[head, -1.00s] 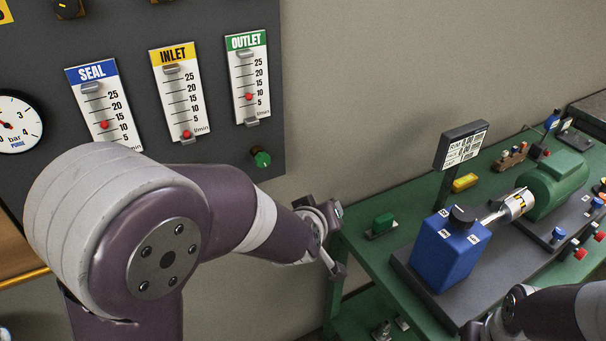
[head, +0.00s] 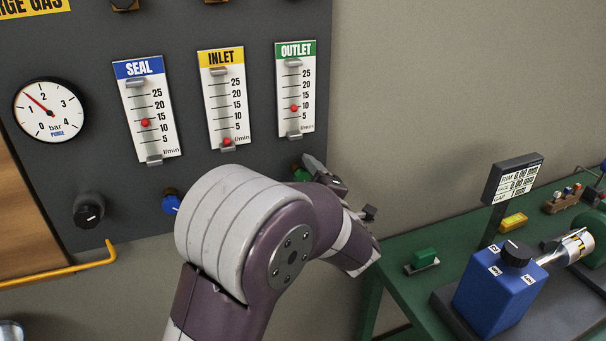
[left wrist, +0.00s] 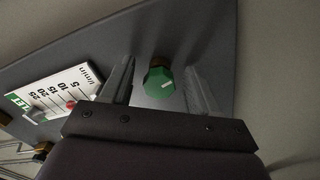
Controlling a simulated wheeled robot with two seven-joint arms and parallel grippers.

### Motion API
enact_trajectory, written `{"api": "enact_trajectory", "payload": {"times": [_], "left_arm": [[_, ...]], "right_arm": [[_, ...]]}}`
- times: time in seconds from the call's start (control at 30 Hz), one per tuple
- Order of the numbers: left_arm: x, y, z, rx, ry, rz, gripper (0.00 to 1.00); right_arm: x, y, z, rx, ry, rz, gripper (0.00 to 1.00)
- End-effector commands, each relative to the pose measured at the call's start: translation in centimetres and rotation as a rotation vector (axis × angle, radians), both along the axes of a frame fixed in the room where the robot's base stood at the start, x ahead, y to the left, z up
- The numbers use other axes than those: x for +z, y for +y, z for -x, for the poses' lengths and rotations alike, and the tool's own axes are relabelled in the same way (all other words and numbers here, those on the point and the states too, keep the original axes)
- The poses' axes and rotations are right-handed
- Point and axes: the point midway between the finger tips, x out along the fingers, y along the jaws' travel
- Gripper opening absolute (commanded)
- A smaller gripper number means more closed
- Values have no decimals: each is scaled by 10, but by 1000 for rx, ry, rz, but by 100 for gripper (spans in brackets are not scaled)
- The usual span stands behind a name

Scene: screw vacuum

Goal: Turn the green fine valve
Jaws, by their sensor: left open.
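The green fine valve (head: 301,174) is a small knob on the dark panel, below the OUTLET flow tube (head: 295,90). In the head view my left gripper (head: 322,178) is at it and partly hides it. In the left wrist view the green valve (left wrist: 159,83) shows a white mark and a brass stem behind. It appears between the two fingers of my open left gripper (left wrist: 160,72), with a gap on each side. I cannot tell how deep the knob sits between them. The OUTLET tube's red ball (head: 294,108) is near 10. My right gripper is not in view.
The panel also holds the INLET tube (head: 226,100), SEAL tube (head: 147,105), pressure gauge (head: 49,110), a blue knob (head: 171,203) and a black knob (head: 89,211). At right, a green bench (head: 400,265) carries a blue block (head: 497,290). Bare wall lies right of the panel.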

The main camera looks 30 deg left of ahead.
Motion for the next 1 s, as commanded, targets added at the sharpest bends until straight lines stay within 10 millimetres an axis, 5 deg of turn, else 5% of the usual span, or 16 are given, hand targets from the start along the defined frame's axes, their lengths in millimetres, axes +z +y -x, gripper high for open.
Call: {"api": "enact_trajectory", "payload": {"times": [0.37, 0.53, 1.0], "left_arm": [[0, 5, -5, -2, 1, 0, 60], [0, 5, -4, -2, 1, 0, 5], [-1, 5, -4, -2, 6, -2, 5]], "right_arm": [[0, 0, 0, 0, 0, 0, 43], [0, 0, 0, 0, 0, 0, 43], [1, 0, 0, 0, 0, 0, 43]]}}
